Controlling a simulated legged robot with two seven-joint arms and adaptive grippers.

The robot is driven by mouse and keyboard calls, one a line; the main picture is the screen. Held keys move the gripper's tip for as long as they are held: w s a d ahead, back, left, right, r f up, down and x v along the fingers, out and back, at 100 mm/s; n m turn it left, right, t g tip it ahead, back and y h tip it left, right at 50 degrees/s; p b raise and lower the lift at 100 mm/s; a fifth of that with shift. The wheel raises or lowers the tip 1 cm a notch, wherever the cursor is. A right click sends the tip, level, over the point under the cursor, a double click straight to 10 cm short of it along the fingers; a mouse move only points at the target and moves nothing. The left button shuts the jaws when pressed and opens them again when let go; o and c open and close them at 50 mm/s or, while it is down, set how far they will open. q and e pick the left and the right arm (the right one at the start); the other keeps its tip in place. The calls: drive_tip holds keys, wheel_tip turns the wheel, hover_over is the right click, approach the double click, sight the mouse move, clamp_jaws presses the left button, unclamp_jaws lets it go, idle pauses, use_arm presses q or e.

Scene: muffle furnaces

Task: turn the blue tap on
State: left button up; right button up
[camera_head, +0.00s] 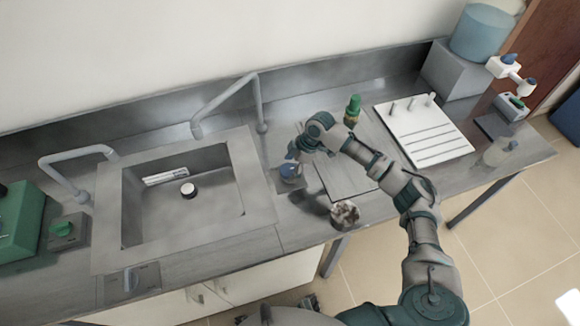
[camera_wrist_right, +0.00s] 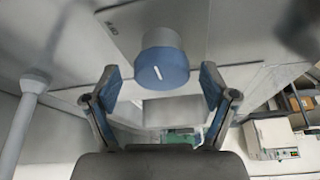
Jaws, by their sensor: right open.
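The blue tap (camera_head: 289,170) is a small blue knob on a grey base, on the counter just right of the sink. In the right wrist view the blue tap (camera_wrist_right: 163,66) faces the camera, with a white line mark on its face. My right gripper (camera_head: 294,158) is over the tap in the head view. In the wrist view the right gripper (camera_wrist_right: 160,88) is open, with one finger on each side of the knob and gaps between. It holds nothing. My left gripper cannot be made out.
The sink (camera_head: 190,205) has two bent grey pipes beside it. A green-capped bottle (camera_head: 352,108) stands behind my right arm. A white rack (camera_head: 425,135) and a dark round item (camera_head: 345,214) are to the right.

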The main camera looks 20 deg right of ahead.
drive_tip(key=shift+d, duration=0.2)
drive_tip(key=c, duration=0.3)
drive_tip(key=shift+a, duration=0.1)
drive_tip(key=c, duration=0.5)
drive_tip(key=shift+s+a, duration=0.1)
drive_tip(key=shift+a, duration=0.1)
drive_tip(key=c, duration=0.4)
drive_tip(key=shift+o, duration=0.2)
drive_tip(key=shift+a+r, duration=0.15)
drive_tip(key=shift+a, duration=0.2)
drive_tip(key=shift+d, duration=0.1)
use_arm(q)
drive_tip(key=shift+w+a, duration=0.1)
drive_tip(key=shift+a, duration=0.05)
